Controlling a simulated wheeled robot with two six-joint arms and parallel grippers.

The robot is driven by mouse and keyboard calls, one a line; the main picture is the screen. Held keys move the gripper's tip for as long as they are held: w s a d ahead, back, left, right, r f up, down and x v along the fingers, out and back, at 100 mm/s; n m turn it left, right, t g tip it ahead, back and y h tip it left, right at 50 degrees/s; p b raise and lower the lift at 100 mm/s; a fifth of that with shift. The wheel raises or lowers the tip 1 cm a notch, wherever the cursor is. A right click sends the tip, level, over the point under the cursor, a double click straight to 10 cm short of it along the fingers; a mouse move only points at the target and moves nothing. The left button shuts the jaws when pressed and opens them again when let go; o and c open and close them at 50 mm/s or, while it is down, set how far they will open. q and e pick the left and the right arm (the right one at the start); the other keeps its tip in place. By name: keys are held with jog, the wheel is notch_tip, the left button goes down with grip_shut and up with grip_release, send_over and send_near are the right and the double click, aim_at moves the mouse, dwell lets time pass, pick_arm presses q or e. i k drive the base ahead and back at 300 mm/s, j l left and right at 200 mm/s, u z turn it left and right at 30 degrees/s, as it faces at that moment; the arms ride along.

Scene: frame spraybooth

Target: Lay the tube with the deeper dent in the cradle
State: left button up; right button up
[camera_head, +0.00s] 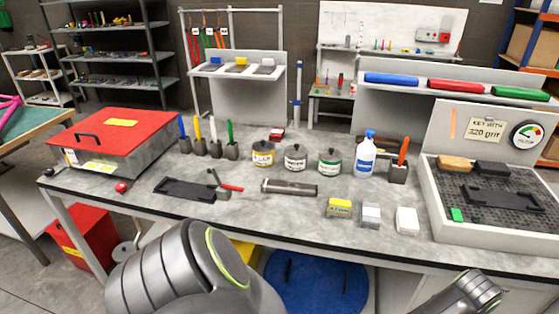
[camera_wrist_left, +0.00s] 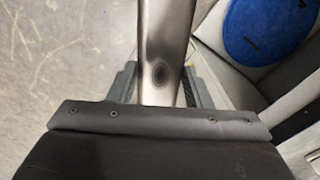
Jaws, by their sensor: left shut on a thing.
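One grey metal tube (camera_head: 290,188) lies on the middle of the bench in the head view; no dent can be made out on it. In the left wrist view my left gripper (camera_wrist_left: 162,84) is shut on another metal tube (camera_wrist_left: 166,38), which has a round dark dent facing the camera. This tube and my left gripper are hidden in the head view. A black cradle (camera_head: 186,189) lies empty at the bench's left front. A similar black cradle (camera_head: 503,199) sits empty in the tray at the right. My right gripper is out of view.
The tray (camera_head: 438,222) also holds a tan block (camera_head: 455,163). Several jars and a white bottle (camera_head: 365,158) stand behind the bench tube. Small blocks, such as a yellow one (camera_head: 339,208), line the front edge. A red-lidded box (camera_head: 115,137) stands left.

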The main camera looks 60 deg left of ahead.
aim_at(187, 190)
jog(key=l+u, duration=0.1)
jog(key=u, duration=1.3)
